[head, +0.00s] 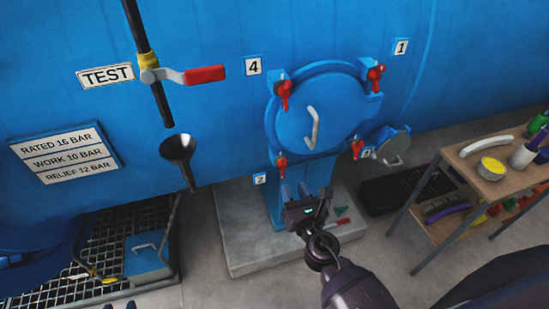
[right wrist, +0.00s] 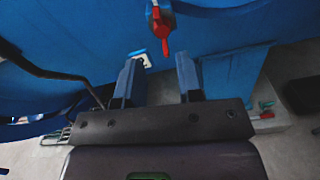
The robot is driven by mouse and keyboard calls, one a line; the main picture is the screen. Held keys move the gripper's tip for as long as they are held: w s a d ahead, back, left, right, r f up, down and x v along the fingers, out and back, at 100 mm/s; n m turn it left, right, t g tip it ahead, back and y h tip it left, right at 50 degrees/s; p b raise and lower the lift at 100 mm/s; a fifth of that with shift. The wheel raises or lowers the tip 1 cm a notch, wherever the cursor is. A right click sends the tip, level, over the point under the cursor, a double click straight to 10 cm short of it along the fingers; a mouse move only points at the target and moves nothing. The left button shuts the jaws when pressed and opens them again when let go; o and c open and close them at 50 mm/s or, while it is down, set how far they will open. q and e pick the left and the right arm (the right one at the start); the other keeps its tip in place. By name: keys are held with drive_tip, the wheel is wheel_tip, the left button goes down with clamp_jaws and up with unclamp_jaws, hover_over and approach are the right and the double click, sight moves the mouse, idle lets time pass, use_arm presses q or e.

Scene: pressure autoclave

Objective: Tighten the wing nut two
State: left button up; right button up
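Wing nut two (head: 281,165) is a red wing nut on the lower left of the round blue hatch (head: 318,115), just above the "2" label (head: 260,179). It hangs at the top of the right wrist view (right wrist: 162,22), beyond the fingertips and roughly between them. My right gripper (head: 305,190) is open and empty, below and right of wing nut two, apart from it. Its two blue fingers stand wide apart in the right wrist view (right wrist: 159,75). Two dark tips of my left gripper (head: 120,305) show apart at the bottom edge; the rest is cut off.
Red wing nuts sit by labels 4 (head: 284,92), 1 (head: 376,76) and 3 (head: 356,148). A cover with a handle (head: 393,147) juts out right of the hatch. A concrete plinth (head: 245,250) lies below. A cluttered shelf table (head: 475,180) stands at right; a funnel (head: 178,150) at left.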

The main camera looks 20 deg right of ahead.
sight(283, 164)
drive_tip(key=shift+n, duration=0.3)
drive_tip(key=w, duration=1)
drive_tip(key=shift+w+a, duration=0.1)
drive_tip(key=shift+w, duration=0.25)
clamp_jaws()
